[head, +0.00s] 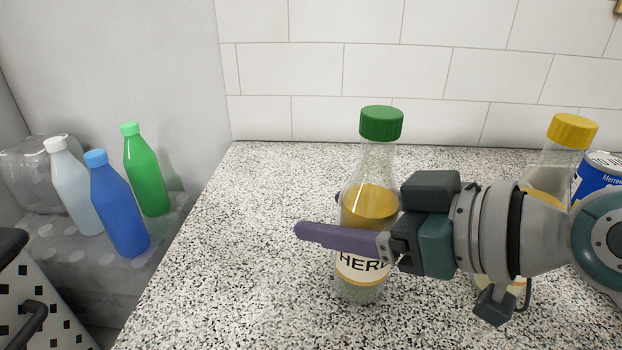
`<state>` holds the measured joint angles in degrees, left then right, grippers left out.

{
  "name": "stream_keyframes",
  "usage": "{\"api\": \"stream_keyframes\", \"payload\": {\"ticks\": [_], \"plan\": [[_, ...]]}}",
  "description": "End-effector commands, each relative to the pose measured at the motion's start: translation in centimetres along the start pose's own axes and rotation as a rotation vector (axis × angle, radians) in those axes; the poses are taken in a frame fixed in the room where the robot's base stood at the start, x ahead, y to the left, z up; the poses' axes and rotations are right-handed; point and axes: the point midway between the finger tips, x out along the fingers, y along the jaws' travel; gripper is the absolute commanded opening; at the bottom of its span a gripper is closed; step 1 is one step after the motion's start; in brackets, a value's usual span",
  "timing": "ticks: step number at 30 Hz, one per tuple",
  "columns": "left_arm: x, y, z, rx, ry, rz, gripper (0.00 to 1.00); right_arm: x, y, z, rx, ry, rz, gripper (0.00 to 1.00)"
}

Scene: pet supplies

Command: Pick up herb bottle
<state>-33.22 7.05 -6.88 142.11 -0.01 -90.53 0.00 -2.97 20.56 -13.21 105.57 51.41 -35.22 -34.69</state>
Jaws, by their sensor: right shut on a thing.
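The herb bottle (368,207) is clear with a green cap, amber contents and a label whose visible letters read "HER". It stands upright on the speckled countertop, or very close to it; I cannot tell if its base touches. My right gripper (325,215) reaches in from the right and is shut on the bottle's body. One purple finger crosses the front of the bottle, and only a small bit of the other finger shows behind it. The finger and gripper body hide part of the label and the bottle's right side. My left gripper is not in view.
A yellow-capped bottle (557,161) stands behind my right arm, with a blue can (596,178) beside it. Green (146,172), blue (117,209) and white (74,189) bottles stand lower at the left. The countertop (245,215) is clear left of the herb bottle.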

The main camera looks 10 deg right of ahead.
Motion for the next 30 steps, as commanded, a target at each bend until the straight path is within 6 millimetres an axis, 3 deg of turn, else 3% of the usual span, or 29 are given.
{"api": "stream_keyframes", "payload": {"ticks": [1,10,22,26,30], "plan": [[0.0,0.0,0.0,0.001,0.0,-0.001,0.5,0.0,0.0,0.0,0.0,0.0,0.0,0.37],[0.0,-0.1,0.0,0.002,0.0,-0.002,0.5,0.0,0.0,0.0,0.0,0.0,0.0,0.04],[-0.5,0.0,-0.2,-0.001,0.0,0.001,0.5,-0.4,0.1,-1.1,-0.002,0.003,0.001,0.04],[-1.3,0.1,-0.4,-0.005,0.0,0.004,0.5,-1.2,0.1,-3.0,-0.004,0.005,0.001,0.04],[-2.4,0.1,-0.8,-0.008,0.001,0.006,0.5,-2.6,0.0,-6.4,-0.006,0.008,0.001,0.04]]}}
